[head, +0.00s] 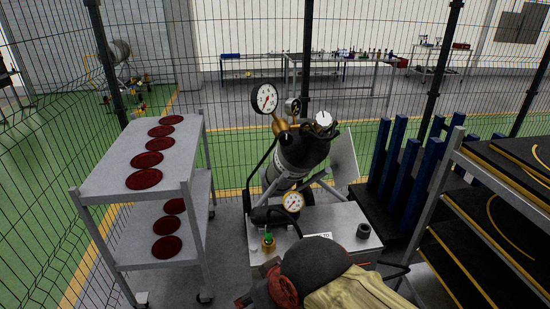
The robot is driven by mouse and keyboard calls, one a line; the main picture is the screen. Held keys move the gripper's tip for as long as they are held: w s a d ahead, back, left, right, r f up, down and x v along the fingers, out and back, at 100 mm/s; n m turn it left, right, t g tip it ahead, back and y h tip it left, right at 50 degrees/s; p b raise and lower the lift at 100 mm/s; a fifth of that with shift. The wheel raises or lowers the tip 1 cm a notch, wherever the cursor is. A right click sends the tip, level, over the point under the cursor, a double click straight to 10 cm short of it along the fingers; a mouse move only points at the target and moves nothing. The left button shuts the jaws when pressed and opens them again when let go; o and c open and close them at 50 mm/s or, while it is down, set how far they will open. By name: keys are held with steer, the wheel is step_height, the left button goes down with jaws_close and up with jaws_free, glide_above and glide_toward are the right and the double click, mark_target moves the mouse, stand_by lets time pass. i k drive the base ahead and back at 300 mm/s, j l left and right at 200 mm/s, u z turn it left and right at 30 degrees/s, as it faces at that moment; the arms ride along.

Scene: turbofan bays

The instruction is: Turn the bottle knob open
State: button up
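A dark gas bottle (296,160) leans at a tilt on a pale wheeled stand (345,222) near the middle of the head view. At its upper end are brass fittings (281,126), a large white gauge with a red needle (265,98) and a smaller dark-rimmed gauge (293,106). A round white-faced part (323,119) sits at the top right of the bottle; I cannot tell whether it is the knob or another gauge. Another gauge (293,202) sits lower, by the stand. I cannot make out my gripper anywhere in the view.
A grey two-shelf cart (112,170) with several dark red discs stands on the left. A rack with black shelves (470,250) is on the right, beside blue upright pieces (396,165). A dark rounded object (314,270) fills the bottom middle. Wire fencing encloses the area.

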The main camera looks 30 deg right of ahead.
mark_target(323, 119)
steer(key=z, duration=1.05)
